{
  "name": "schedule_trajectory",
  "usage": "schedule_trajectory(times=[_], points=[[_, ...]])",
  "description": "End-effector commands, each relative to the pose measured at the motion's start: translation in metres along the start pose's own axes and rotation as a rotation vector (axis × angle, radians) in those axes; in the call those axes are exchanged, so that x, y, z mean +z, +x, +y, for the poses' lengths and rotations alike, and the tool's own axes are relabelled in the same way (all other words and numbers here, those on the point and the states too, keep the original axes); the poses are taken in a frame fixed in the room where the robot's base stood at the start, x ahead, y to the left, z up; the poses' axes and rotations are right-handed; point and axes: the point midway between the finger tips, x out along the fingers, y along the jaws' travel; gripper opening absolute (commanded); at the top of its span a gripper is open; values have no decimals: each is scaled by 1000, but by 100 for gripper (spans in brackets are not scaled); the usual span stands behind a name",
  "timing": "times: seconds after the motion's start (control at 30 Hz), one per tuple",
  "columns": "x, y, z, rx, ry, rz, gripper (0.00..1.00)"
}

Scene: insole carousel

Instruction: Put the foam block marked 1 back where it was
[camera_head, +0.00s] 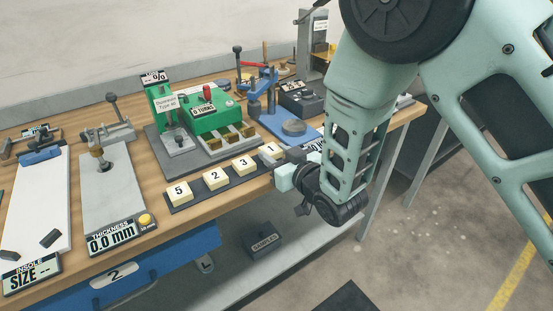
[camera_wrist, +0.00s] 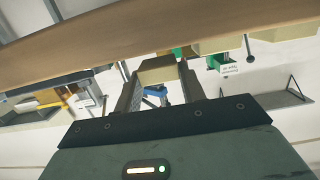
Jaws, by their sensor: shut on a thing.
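The foam block marked 1 (camera_head: 269,150) is a cream block at the right end of the dark strip (camera_head: 226,188). My gripper (camera_head: 282,160) comes in from the right and is shut on this block. In the wrist view the block (camera_wrist: 158,70) sits between the two fingers, close to the wooden table edge. I cannot tell whether the block rests on the strip or is just above it. Blocks marked 5 (camera_head: 179,192), 2 (camera_head: 215,178) and 3 (camera_head: 244,165) sit in a row on the strip, left of block 1.
Behind the strip stands a green durometer device (camera_head: 208,120) on a grey base. A blue press (camera_head: 265,98) stands further right. A thickness gauge (camera_head: 112,185) and a white insole board (camera_head: 37,205) are at left. A samples box (camera_head: 263,242) is on the lower shelf.

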Motion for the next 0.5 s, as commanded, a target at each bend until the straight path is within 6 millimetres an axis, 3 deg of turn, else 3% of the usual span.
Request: schedule_trajectory(times=[0.1, 0.5], points=[[13, 2, 0, 0, -1, -2, 15], [19, 3, 0, 1, 0, 1, 15]])
